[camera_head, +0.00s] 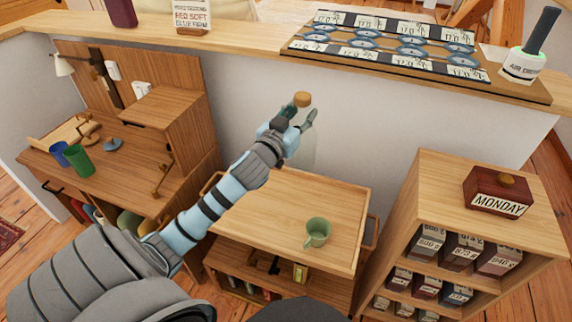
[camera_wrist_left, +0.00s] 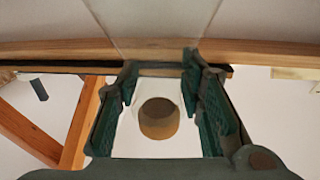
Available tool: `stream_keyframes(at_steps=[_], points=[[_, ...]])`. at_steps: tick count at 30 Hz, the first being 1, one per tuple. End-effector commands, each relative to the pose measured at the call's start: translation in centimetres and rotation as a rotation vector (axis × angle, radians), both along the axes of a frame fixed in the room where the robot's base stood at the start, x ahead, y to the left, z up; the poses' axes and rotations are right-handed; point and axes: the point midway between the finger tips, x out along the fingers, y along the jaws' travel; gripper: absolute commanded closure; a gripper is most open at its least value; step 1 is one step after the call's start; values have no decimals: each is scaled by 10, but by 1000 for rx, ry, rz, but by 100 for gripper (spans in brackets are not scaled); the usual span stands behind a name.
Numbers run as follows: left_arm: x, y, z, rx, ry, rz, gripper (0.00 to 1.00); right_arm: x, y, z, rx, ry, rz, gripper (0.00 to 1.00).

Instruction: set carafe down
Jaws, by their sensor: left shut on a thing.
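The carafe is clear glass and hard to see, with a round cork stopper (camera_head: 302,99) on top. My left gripper (camera_head: 293,122) is shut on the carafe near its neck. Its faint glass body hangs below the fingers, in front of the grey half wall and over the back part of the wooden trolley (camera_head: 270,215). I cannot tell whether its base touches the trolley top. In the left wrist view the cork (camera_wrist_left: 158,118) sits between the two green fingers (camera_wrist_left: 160,100). My right gripper is not in view.
A green mug (camera_head: 317,232) stands on the trolley's front right; the top's middle is clear. A shelf unit (camera_head: 430,175) with a MONDAY box (camera_head: 497,191) stands right, a desk (camera_head: 110,178) left. A ledge (camera_head: 225,40) with a card board (camera_head: 390,45) runs behind.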

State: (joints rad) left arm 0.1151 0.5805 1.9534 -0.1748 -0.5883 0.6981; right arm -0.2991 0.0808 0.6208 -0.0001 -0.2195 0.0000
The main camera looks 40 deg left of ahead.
Motion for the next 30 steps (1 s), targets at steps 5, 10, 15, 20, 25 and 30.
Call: stream_keyframes(at_steps=[5, 10, 15, 20, 25, 30], points=[[13, 28, -6, 6, -6, 102, 100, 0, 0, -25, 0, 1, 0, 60], [17, 41, -10, 8, -2, 147, 100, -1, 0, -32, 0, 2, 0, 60], [18, 41, -46, 7, 2, 150, 100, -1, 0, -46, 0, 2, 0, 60], [17, 41, -101, 8, 3, 149, 100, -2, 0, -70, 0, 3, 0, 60], [18, 41, -149, 8, 1, 149, 100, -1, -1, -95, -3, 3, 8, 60], [18, 41, -168, 8, 0, 148, 100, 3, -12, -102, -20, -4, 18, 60]])
